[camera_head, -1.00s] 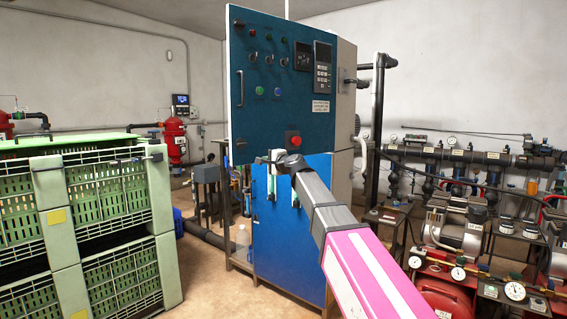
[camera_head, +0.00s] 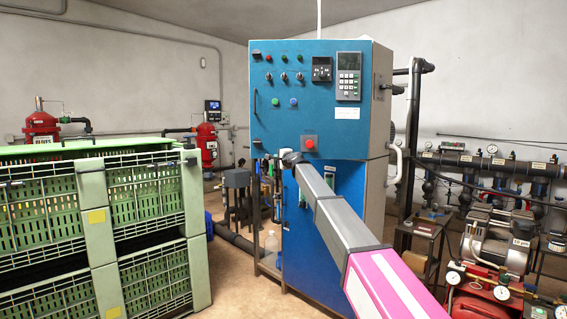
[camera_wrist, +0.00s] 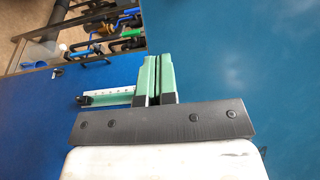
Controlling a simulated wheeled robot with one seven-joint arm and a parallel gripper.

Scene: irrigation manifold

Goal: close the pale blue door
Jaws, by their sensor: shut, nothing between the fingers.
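A tall blue control cabinet stands mid-picture in the head view. Its upper blue panel (camera_head: 290,123) carries buttons, a keypad and an upright handle (camera_head: 255,100) near its left edge. My gripper (camera_wrist: 159,56) is shut and empty in the wrist view. It lies in front of the seam between a deep blue panel (camera_wrist: 35,120) and a lighter blue surface (camera_wrist: 240,60). I cannot tell whether it touches either. In the head view my arm hides most of it.
Green crates (camera_head: 100,225) stand close on the left. A pump (camera_head: 500,245) and pipework (camera_head: 490,162) are on the right. Bare floor (camera_head: 232,275) lies between crates and cabinet.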

